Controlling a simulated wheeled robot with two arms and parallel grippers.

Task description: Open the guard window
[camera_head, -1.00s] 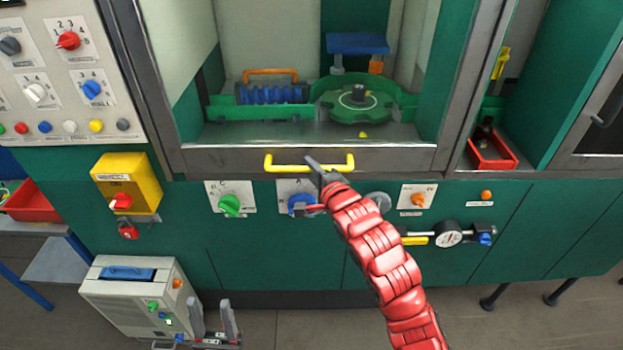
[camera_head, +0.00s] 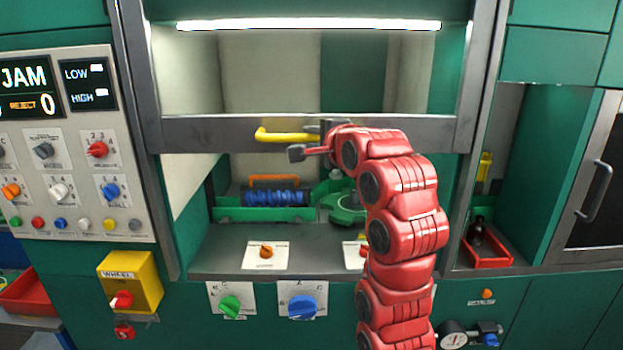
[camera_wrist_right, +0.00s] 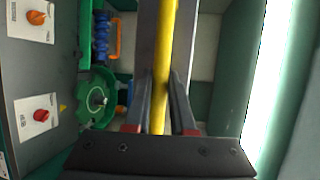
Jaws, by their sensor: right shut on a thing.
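The guard window's lower frame bar (camera_head: 210,138) is raised, with an open gap between it and the machine's sill. The yellow handle (camera_head: 285,136) runs along that bar. My right gripper (camera_head: 312,148) is shut on the handle, its red arm reaching up from below and hiding the handle's right part. In the right wrist view the yellow handle (camera_wrist_right: 165,50) passes between the two dark fingers (camera_wrist_right: 162,105). My left gripper is not in the head view now.
Inside stand a blue screw feeder (camera_head: 277,198) and a green star wheel (camera_head: 345,207). Below are a green knob (camera_head: 230,306), a blue knob (camera_head: 302,306) and a yellow wheel box (camera_head: 130,282). A red tray (camera_head: 488,252) holding a dark bottle sits at right.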

